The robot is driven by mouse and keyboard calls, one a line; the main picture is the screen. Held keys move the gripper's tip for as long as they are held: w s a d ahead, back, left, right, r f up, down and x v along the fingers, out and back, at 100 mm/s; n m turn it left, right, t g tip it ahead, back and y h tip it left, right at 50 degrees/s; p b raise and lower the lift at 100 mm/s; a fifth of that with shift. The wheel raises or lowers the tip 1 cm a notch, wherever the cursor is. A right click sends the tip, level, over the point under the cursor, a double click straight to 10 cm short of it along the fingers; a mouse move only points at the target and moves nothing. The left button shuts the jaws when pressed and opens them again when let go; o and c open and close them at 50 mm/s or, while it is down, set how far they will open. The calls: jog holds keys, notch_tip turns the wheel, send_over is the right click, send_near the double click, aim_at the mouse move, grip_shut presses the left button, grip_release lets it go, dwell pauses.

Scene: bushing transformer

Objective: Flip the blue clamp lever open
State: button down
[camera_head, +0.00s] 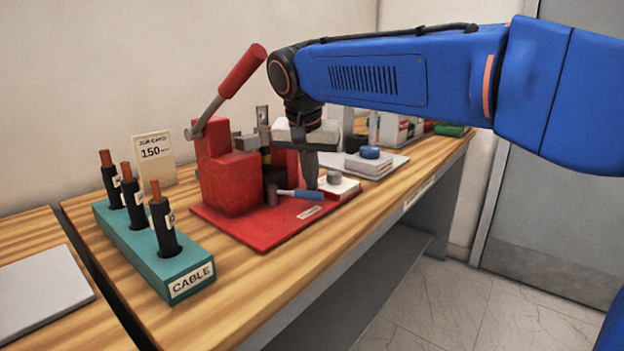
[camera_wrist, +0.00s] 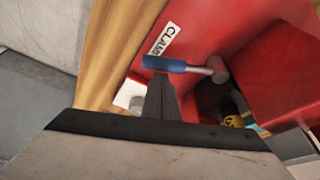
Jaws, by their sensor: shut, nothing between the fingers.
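The blue clamp lever (camera_head: 300,193) lies roughly level above the red base plate (camera_head: 255,232), its grey shaft running left to a pivot post (camera_head: 271,194). In the wrist view the blue lever handle (camera_wrist: 163,64) lies across the tip of my gripper, beside the CLAMP label (camera_wrist: 165,40). My gripper (camera_head: 310,186) points down with its fingers shut and empty, right at the blue handle's end. In the wrist view my shut fingertips (camera_wrist: 160,78) appear at or just touching the handle; I cannot tell whether they touch.
A red press body (camera_head: 225,175) with a raised red-handled lever (camera_head: 242,71) stands left of my gripper. A teal CABLE rack (camera_head: 155,250) holds black cables at front left. A white block (camera_head: 338,187) sits close right of the fingers. A white tray (camera_head: 395,164) lies farther back.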

aim_at(309, 194)
jog(key=shift+s, duration=0.1)
jog(key=s, duration=0.1)
jog(key=s+a, duration=0.1)
jog(key=s, duration=0.1)
jog(key=shift+s, duration=0.1)
jog(key=shift+d, duration=0.1)
jog(key=shift+w+d, duration=0.25)
jog(key=shift+w, duration=0.15)
jog(key=w+d, duration=0.2)
jog(key=shift+w+r, duration=0.3)
jog(key=shift+r, duration=0.05)
jog(key=a+v, duration=0.1)
jog(key=v, duration=0.9)
jog(key=shift+a, duration=0.3)
jog(key=shift+w, duration=0.2)
